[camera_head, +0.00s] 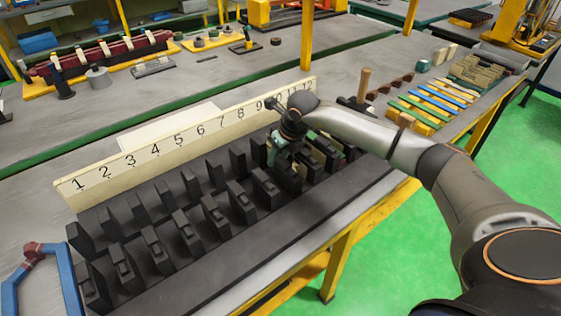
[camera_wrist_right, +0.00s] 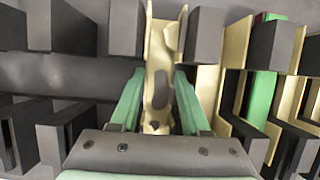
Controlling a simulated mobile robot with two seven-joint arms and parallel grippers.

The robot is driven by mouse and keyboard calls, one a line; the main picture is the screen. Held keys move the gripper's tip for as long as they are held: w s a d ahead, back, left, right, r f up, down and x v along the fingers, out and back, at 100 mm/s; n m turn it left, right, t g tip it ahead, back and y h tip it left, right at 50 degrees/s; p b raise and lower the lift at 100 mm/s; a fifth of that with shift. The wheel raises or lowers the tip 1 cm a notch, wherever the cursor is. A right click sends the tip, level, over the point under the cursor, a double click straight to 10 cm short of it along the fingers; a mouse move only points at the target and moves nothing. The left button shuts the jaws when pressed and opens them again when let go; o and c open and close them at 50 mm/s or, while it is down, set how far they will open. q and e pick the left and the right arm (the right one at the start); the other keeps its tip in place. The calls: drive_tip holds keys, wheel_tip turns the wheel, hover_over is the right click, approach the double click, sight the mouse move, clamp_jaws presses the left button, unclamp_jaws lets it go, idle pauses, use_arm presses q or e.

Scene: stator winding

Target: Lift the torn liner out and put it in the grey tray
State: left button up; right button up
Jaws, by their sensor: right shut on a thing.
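The torn liner (camera_wrist_right: 160,52) is a cream channel with dark ragged patches, seen in the right wrist view. The green fingers of my right gripper (camera_wrist_right: 158,85) are shut on it from both sides. It stands between dark stator teeth (camera_wrist_right: 122,28); how deep it sits is unclear. In the head view my right gripper (camera_head: 278,156) is low over the slots near the high-number end of the numbered board (camera_head: 165,147). My arm and gripper hide the liner there. My left gripper is not in view. I cannot make out the grey tray with certainty.
Dark stator teeth (camera_head: 208,211) stand in rows along the bench front. A blue coil-like loop (camera_head: 69,280) is at the lower left. Other liners (camera_wrist_right: 237,40) stand beside the gripper.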

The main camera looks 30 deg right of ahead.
drive_tip(key=shift+c, duration=0.9)
wheel_tip(320, 180, up, 10)
drive_tip(key=shift+r+b, duration=0.1)
drive_tip(key=shift+b, duration=0.35)
drive_tip(key=shift+f, duration=0.4)
